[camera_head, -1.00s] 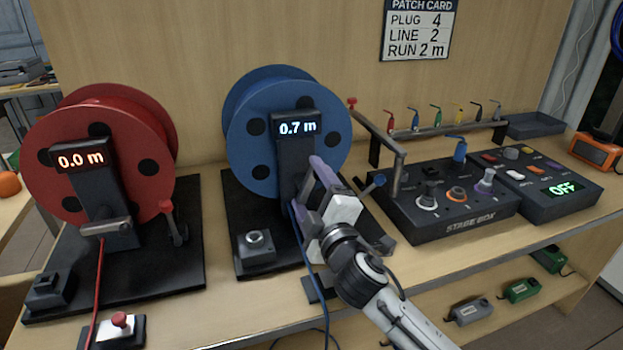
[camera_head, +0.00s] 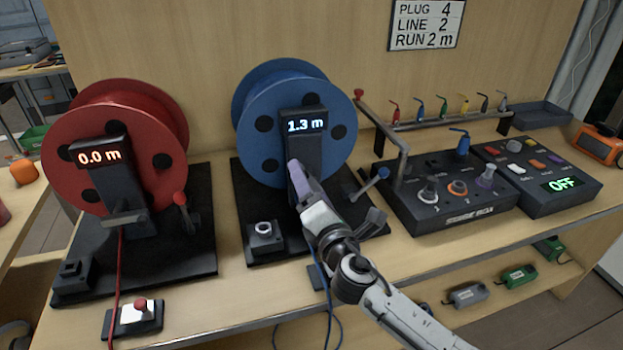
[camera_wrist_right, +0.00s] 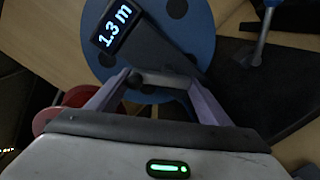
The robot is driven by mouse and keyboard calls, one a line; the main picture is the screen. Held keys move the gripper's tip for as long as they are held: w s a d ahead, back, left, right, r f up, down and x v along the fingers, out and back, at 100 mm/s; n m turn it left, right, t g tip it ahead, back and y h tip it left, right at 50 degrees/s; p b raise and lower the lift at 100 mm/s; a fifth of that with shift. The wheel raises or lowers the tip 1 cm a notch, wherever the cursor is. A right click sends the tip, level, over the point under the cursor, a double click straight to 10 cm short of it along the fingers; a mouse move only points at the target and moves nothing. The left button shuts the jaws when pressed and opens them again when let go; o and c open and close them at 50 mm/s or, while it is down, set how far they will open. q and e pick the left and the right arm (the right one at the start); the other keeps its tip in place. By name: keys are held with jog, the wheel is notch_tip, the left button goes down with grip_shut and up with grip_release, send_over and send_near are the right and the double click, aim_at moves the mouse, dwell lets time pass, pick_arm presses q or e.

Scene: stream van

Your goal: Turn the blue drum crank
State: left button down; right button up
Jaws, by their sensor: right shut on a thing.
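The blue drum (camera_head: 296,90) stands on a black base, and its display (camera_head: 306,126) reads 1.3 m. My right gripper (camera_head: 297,178) is in front of the drum's dark post. It is shut on the drum crank (camera_wrist_right: 165,84), a dark part that shows between the two purple fingers in the right wrist view. In the head view the gripper hides most of the crank. A blue-knobbed lever (camera_head: 371,184) leans at the right of the post, clear of the fingers. My left gripper is not in view.
The red drum (camera_head: 112,140), reading 0.0 m, stands at the left with a red-knobbed lever (camera_head: 183,209). The stage box (camera_head: 447,213) is close at the right. A blue cable (camera_head: 322,285) hangs below my wrist. The patch card (camera_head: 427,24) says RUN 2 m.

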jog(key=n+p, duration=0.1)
jog(key=n, duration=0.2)
jog(key=f+n+p, duration=0.1)
jog(key=n, duration=0.3)
jog(key=n+p, duration=0.2)
jog(key=n, duration=0.2)
jog(key=shift+a+f, duration=0.15)
jog(key=shift+f, duration=0.15)
jog(key=shift+n, duration=0.3)
jog(key=o, duration=1)
jog(key=shift+o, duration=0.2)
jog(key=v, duration=1)
jog(key=shift+s, duration=0.2)
